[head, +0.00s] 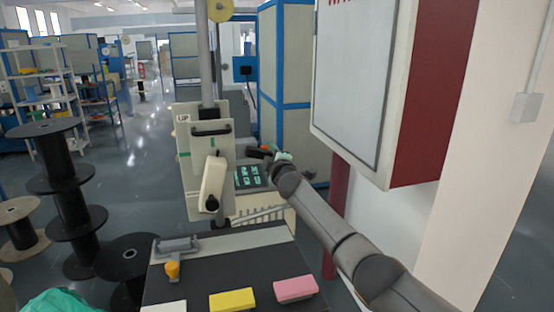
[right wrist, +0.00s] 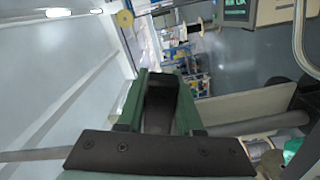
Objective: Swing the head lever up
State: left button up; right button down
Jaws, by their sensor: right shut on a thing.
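The extruder head (head: 205,145) stands in the middle of the head view, a pale panel with an "UP" label and a black bar handle (head: 211,130). A cream lever-like arm (head: 214,182) with a black knob (head: 211,205) hangs on its front, knob end down. My right gripper (head: 272,152) is to the right of the head, above the lit control panel (head: 250,176). In the right wrist view the green fingers of this gripper (right wrist: 163,84) are shut on a dark block-like piece (right wrist: 162,98). I cannot tell whether this piece belongs to the head lever. My left gripper is not in view.
A large cabinet with a red side (head: 425,90) rises close to my right arm. In front, a dark bench (head: 200,282) carries a yellow block (head: 232,300) and a pink block (head: 296,289). Black cable reels (head: 75,205) stand at the left.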

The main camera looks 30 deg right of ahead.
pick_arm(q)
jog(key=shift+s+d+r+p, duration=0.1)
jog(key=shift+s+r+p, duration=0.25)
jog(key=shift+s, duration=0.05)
pick_arm(e)
jog(key=shift+d+r+n, duration=0.15)
jog(key=shift+r+n, duration=0.35)
jog(key=shift+n, duration=0.4)
jog(key=c, duration=0.6)
grip_release()
jog(key=shift+o, duration=0.2)
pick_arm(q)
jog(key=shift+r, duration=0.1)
pick_arm(e)
jog(key=shift+s, duration=0.1)
jog(key=shift+p+v, duration=0.7)
jog(key=shift+v, duration=0.4)
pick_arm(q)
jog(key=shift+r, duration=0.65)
pick_arm(e)
jog(key=v, duration=1)
